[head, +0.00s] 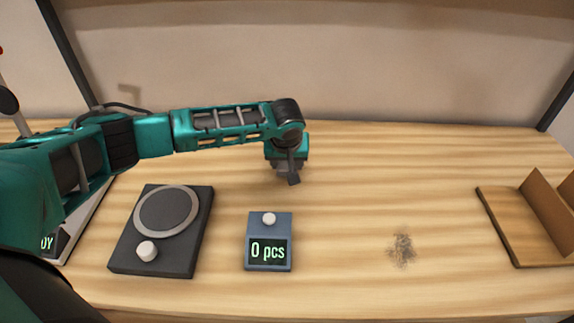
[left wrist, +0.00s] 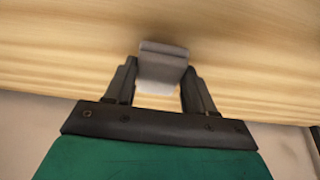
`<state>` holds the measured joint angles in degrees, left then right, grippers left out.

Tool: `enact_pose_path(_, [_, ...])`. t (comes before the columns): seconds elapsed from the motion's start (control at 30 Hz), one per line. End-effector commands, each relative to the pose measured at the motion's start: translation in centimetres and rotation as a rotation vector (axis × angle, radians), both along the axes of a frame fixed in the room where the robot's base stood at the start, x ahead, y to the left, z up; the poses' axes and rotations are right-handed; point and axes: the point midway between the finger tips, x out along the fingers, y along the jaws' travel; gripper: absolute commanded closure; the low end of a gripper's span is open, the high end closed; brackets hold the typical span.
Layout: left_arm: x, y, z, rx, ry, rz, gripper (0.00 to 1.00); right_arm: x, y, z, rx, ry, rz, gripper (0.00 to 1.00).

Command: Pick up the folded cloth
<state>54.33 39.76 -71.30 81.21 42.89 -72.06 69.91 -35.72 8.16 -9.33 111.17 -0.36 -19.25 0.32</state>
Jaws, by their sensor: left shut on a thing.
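The folded cloth (left wrist: 163,65) is a small grey-white piece. In the left wrist view it sits between the two fingers of my left gripper (left wrist: 160,88), which is shut on it. In the head view my left gripper (head: 288,174) points down over the back middle of the table, and the cloth is mostly hidden behind the fingers and wrist. I cannot tell whether the cloth touches the table. My right gripper is not in view.
A black device with a round plate and white knob (head: 165,228) stands at the left. A blue counter reading "0 pcs" (head: 268,240) stands in front of my gripper. A dark smudge of dust (head: 402,249) lies right of it. A wooden stand (head: 520,228) is at the far right.

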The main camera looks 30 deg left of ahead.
Motion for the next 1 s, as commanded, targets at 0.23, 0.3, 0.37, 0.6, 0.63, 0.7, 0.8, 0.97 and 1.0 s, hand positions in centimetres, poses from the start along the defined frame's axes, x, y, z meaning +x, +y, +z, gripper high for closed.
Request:
enact_pose_path(0.23, [0.1,0.0,5.7,-0.002,-0.004,-0.001,0.75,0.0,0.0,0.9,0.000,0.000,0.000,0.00])
enact_pose_path(0.3, [0.1,0.0,7.6,-0.002,-0.005,-0.001,0.75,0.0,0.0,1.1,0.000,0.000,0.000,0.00])
enact_pose_path(0.37, [0.1,0.0,9.1,-0.001,-0.005,0.001,0.75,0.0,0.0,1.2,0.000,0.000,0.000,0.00])
enact_pose_path(0.6, [0.1,-0.1,14.2,-0.001,-0.003,0.000,0.75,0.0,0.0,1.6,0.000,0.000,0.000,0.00])
enact_pose_path(0.63, [0.1,0.0,14.7,-0.002,-0.004,0.000,0.75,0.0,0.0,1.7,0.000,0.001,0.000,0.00])
enact_pose_path(0.7, [0.1,0.0,15.7,-0.002,-0.003,0.000,0.75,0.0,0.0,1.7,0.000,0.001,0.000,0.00])
enact_pose_path(0.8, [0.0,0.0,16.8,-0.001,-0.002,-0.001,0.75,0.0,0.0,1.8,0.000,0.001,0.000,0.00])
enact_pose_path(0.97, [0.0,0.0,17.7,-0.001,0.000,0.000,0.75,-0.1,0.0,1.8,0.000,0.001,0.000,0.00])
enact_pose_path(1.0, [0.0,0.0,17.8,-0.001,0.000,0.000,0.75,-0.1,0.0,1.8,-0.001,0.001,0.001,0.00])
